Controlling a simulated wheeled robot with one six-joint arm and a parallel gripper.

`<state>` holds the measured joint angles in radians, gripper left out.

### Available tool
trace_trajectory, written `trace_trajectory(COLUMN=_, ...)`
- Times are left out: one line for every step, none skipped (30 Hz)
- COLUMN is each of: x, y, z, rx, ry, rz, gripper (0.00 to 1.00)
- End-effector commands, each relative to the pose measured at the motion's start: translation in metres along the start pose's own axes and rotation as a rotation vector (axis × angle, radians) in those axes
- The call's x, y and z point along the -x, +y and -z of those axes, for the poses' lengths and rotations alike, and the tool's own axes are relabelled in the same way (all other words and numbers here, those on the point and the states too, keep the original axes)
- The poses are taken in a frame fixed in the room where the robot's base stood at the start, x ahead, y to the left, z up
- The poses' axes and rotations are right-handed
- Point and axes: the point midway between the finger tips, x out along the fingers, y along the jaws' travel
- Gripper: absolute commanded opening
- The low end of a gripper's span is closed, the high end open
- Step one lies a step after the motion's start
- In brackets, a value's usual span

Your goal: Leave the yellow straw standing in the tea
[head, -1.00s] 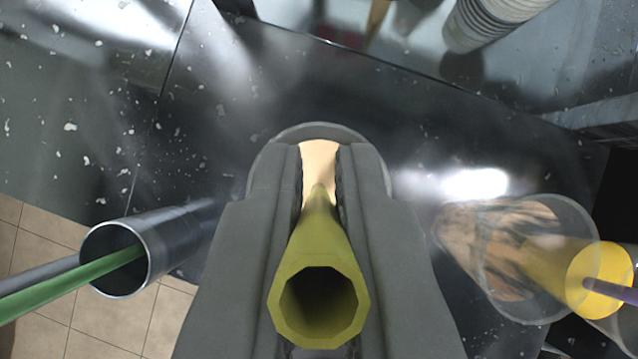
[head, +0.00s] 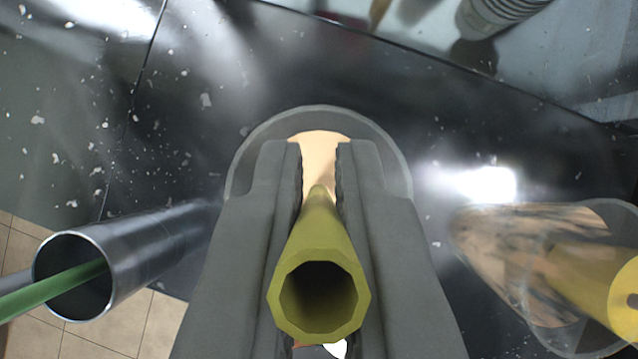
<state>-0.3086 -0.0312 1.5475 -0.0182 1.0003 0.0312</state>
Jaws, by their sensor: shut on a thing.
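My gripper (head: 320,165) is shut on the yellow straw (head: 322,235), whose open top end points at the camera. The straw's far end runs down between the fingers toward a cup (head: 243,165) with a pale tan drink, the tea (head: 319,150), directly beyond the fingertips. The cup's clear rim shows around the fingers. My fingers hide much of the cup and the straw's lower end, so I cannot tell how deep the straw reaches.
A dark metal cylinder (head: 150,250) with a green straw (head: 60,287) in it stands at left. Stacked cups (head: 490,18) stand at the back. The dark speckled counter (head: 180,120) is bare between them.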

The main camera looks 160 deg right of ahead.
Motion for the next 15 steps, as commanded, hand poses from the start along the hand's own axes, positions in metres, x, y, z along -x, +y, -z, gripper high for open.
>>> trace_trajectory(x=-0.0016, y=0.0, z=-0.0014, rx=0.0, ry=-0.001, rz=0.0, gripper=0.0)
trace_trajectory(x=-0.0024, y=0.0, z=-0.0021, rx=0.0, ry=-0.001, rz=0.0, gripper=0.0)
trace_trajectory(x=-0.0033, y=0.0, z=-0.0028, rx=0.0, ry=-0.001, rz=0.0, gripper=0.0)
trace_trajectory(x=-0.0039, y=0.0, z=-0.0032, rx=0.0, ry=-0.001, rz=0.0, gripper=0.0)
trace_trajectory(x=-0.0042, y=0.0, z=-0.0035, rx=0.0, ry=-0.001, rz=0.0, gripper=0.0)
trace_trajectory(x=-0.0046, y=0.0, z=-0.0037, rx=0.0, ry=-0.001, rz=0.0, gripper=0.0)
trace_trajectory(x=-0.0047, y=0.0, z=-0.0038, rx=0.0, ry=-0.001, rz=0.0, gripper=0.0)
trace_trajectory(x=-0.0048, y=0.0, z=-0.0039, rx=0.0, ry=-0.001, rz=0.0, gripper=0.0)
trace_trajectory(x=-0.0048, y=0.0, z=-0.0039, rx=0.0, ry=-0.001, rz=0.0, gripper=0.0)
trace_trajectory(x=-0.0047, y=0.0, z=-0.0038, rx=0.0, ry=-0.001, rz=0.0, gripper=0.0)
trace_trajectory(x=-0.0047, y=0.0, z=-0.0038, rx=0.0, ry=-0.001, rz=0.0, gripper=0.0)
trace_trajectory(x=-0.0046, y=0.0, z=-0.0038, rx=0.0, ry=-0.001, rz=0.0, gripper=0.0)
trace_trajectory(x=-0.0046, y=0.0, z=-0.0038, rx=0.0, ry=-0.001, rz=0.0, gripper=0.0)
trace_trajectory(x=-0.0046, y=0.0, z=-0.0037, rx=0.0, ry=-0.001, rz=0.0, gripper=0.11)
trace_trajectory(x=-0.0046, y=0.0, z=-0.0037, rx=0.0, ry=-0.001, rz=0.0, gripper=0.18)
